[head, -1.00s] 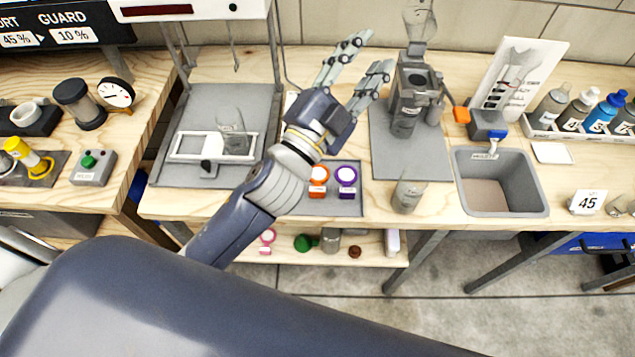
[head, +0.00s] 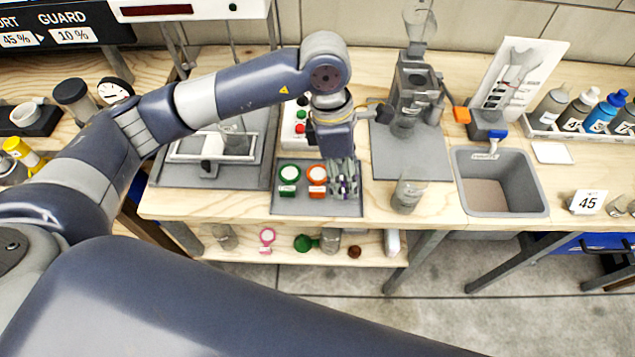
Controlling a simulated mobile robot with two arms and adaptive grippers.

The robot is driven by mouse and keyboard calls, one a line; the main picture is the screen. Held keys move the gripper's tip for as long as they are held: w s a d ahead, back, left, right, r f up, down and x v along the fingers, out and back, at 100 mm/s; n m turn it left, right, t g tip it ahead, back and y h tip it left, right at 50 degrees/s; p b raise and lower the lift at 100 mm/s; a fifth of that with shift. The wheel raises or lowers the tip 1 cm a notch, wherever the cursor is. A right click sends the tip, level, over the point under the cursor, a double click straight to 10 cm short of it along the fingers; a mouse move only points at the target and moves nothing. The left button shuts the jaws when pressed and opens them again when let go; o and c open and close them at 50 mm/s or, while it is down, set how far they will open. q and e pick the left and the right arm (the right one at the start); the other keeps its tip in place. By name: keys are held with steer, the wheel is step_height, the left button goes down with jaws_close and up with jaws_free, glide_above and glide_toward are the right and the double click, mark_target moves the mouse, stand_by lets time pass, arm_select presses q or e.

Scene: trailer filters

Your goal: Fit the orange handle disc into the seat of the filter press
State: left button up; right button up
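The orange handle disc (head: 317,173), an orange ring with a white face and an orange tab, lies on the grey tray (head: 300,206) in the middle of the bench. The filter press (head: 412,85) is a grey upright device on a grey mat, right of the tray; its seat cannot be made out clearly. My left gripper (head: 343,188) points down over the tray's right part, just right of the orange disc. It covers most of the purple disc; whether its fingers are apart or touch anything is unclear. My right gripper is not in view.
A green disc (head: 289,172) lies left of the orange one. A clear cup (head: 407,192) stands on the bench in front of the mat. A sink basin (head: 498,170) is at the right. Bottles (head: 590,112) stand in a rack at the far right.

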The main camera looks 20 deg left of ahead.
arm_select(q)
steer(key=w+a+y, duration=0.2)
steer(key=a, duration=0.3)
steer(key=p, duration=0.1)
glide_above(322, 189)
steer(key=shift+t, duration=0.3)
steer(key=f, duration=0.4)
steer(key=shift+s+f, duration=0.15)
steer(key=shift+s, duration=0.1)
steer(key=shift+w+f+p, duration=0.2)
steer(key=shift+f+p, duration=0.8)
steer(key=shift+f, duration=2)
steer(key=c, duration=0.9)
